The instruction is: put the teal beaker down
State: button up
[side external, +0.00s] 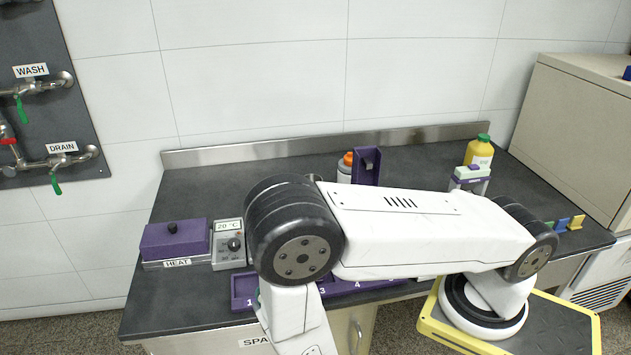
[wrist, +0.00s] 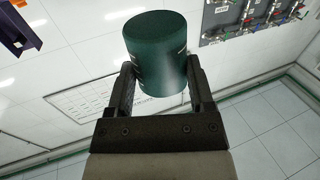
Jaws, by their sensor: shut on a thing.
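In the wrist view my gripper (wrist: 160,88) is shut on the teal beaker (wrist: 157,42). The beaker is a dark teal cylinder held between the two black fingers, its closed round end toward the top of the picture. Behind it the wrist view shows wall tiles and floor, with no surface touching the beaker. In the side external view my arm covers the middle of the bench, and the gripper and beaker do not show.
The dark bench (side external: 205,195) carries a purple heater block (side external: 174,240) and dial box (side external: 232,246) at left. A numbered purple rack (side external: 243,290) lies along the front, partly behind my arm. A yellow bottle (side external: 479,155) stands at back right. The back left is clear.

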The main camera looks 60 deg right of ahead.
jog(key=shift+w+f, duration=0.1)
dwell(0.3)
jog(key=w+d+f, duration=0.1)
jog(key=w, duration=0.2)
jog(key=w+d+f, duration=0.2)
jog(key=w, duration=0.1)
jog(key=w+d+f, duration=0.1)
jog(key=w+f, duration=0.1)
jog(key=w, duration=0.1)
jog(key=shift+d, duration=0.2)
jog(key=shift+w+d+f, duration=0.45)
jog(key=shift+w+f, duration=0.2)
jog(key=shift+w, duration=0.2)
jog(key=shift+w+d+f, duration=0.4)
jog(key=shift+w+f, duration=0.2)
jog(key=shift+w, duration=0.25)
jog(key=shift+f, duration=0.15)
jog(key=o, duration=1.3)
jog(key=shift+c, duration=0.2)
